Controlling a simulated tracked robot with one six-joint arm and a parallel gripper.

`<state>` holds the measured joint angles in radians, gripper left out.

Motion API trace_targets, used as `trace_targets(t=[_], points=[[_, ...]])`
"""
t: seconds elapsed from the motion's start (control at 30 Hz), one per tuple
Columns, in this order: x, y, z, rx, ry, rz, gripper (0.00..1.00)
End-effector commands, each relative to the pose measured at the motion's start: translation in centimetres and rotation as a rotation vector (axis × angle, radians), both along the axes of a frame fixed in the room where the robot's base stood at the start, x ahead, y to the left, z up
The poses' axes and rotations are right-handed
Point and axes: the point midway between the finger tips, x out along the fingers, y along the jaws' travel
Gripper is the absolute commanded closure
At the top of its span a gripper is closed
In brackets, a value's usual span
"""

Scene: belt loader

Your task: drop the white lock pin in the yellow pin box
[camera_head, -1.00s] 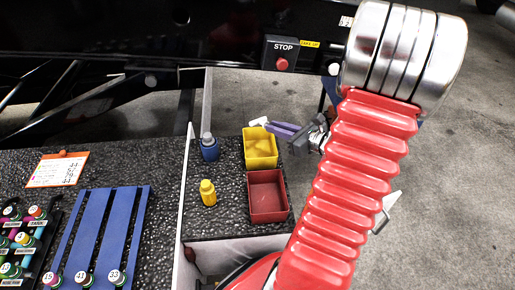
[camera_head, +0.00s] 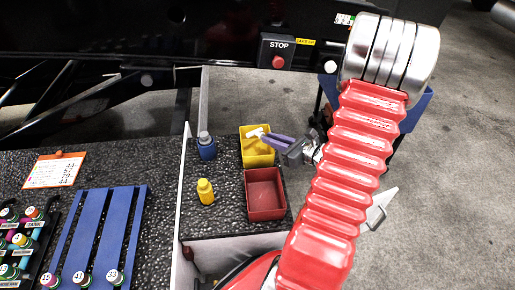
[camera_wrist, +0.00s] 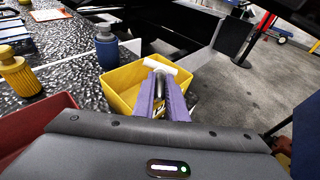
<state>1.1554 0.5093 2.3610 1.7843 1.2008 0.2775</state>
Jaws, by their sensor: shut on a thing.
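The white lock pin (camera_wrist: 160,67) is held between the tips of my purple gripper fingers (camera_wrist: 162,92). In the head view the white pin (camera_head: 255,132) shows at the tips of my gripper (camera_head: 270,137), over the upper part of the yellow pin box (camera_head: 257,160). In the wrist view the pin lies crosswise over the yellow box (camera_wrist: 118,90), near its far edge. My gripper is shut on the pin. The height of the pin above the box floor is hard to tell. My fingers hide part of the box.
A dark red box (camera_head: 265,196) stands just in front of the yellow box. A blue bottle (camera_head: 206,146) and a yellow bottle (camera_head: 205,192) stand to the left on the speckled tray. A black panel with a STOP button (camera_head: 278,62) is behind.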

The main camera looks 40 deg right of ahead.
Motion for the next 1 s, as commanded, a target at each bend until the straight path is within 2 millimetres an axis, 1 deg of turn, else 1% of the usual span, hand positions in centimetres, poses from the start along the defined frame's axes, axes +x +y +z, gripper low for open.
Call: trace_targets(t=[0.23,0.27,0.57,0.87,1.0], points=[[0.03,0.00,-0.01,-0.001,-0.001,0.000,1.00],[0.03,0.00,-0.01,-0.001,-0.001,0.000,0.87],[0.03,0.02,-0.02,0.000,0.000,0.000,0.66],[-0.10,0.00,0.00,0.000,0.000,0.000,0.66],[-0.76,-0.14,0.20,0.000,0.000,-0.002,0.66]])
